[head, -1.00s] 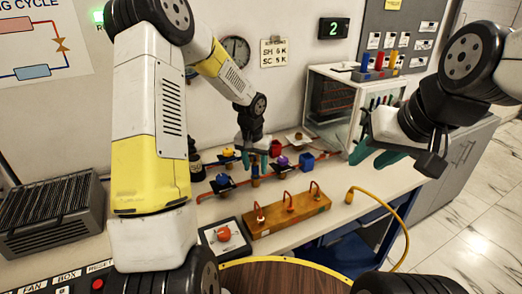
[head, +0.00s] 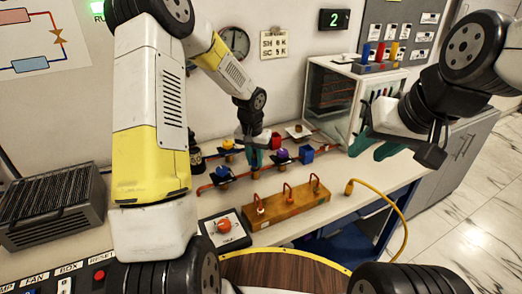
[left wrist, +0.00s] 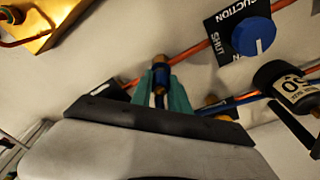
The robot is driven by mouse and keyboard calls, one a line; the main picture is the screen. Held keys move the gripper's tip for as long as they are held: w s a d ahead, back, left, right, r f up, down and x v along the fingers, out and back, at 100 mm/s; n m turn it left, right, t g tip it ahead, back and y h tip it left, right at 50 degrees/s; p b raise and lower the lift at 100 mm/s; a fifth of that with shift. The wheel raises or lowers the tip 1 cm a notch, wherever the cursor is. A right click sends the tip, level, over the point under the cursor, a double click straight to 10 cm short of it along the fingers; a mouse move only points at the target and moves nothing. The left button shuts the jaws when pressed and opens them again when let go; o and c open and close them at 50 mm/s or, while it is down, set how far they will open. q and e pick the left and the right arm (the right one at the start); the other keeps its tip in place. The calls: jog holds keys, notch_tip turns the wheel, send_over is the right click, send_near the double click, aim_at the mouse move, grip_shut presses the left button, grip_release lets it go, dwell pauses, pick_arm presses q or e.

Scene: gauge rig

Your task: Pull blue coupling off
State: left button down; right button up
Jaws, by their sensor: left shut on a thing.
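The blue coupling (left wrist: 161,73) is a small blue sleeve with a brass end, on the orange pipe. In the left wrist view it sits between the teal fingers of my left gripper (left wrist: 160,92), which is shut on it. In the head view my left gripper (head: 254,155) is low over the bench at the pipe run, and its fingers hide the coupling. My right gripper (head: 376,145) is open and empty, in front of the glass-fronted cabinet, well to the right.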

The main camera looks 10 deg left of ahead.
pick_arm(q)
jog(key=shift+r, duration=0.2)
jog(key=shift+r, duration=2.4)
